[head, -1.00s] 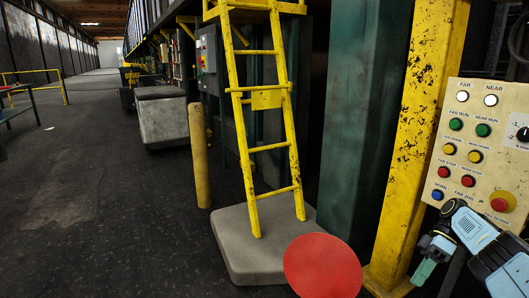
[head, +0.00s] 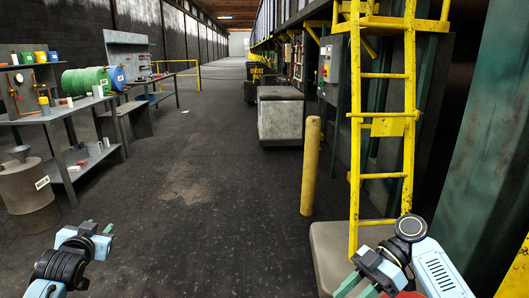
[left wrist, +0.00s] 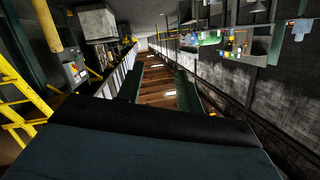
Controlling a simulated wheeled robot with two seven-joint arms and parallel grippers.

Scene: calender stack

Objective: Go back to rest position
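My right gripper (head: 357,287) is at the bottom right of the head view, in front of the foot of the yellow ladder (head: 384,126). Its green fingers are apart and look empty. The left wrist view shows the hall upside down, and I see no fingertips or held object there.
A grey workbench (head: 60,116) and a metal drum (head: 27,196) stand on the left. A yellow post (head: 311,165) and a grey block (head: 285,115) stand right of centre. The ladder rests on a concrete base (head: 328,250). The middle floor (head: 215,200) is clear.

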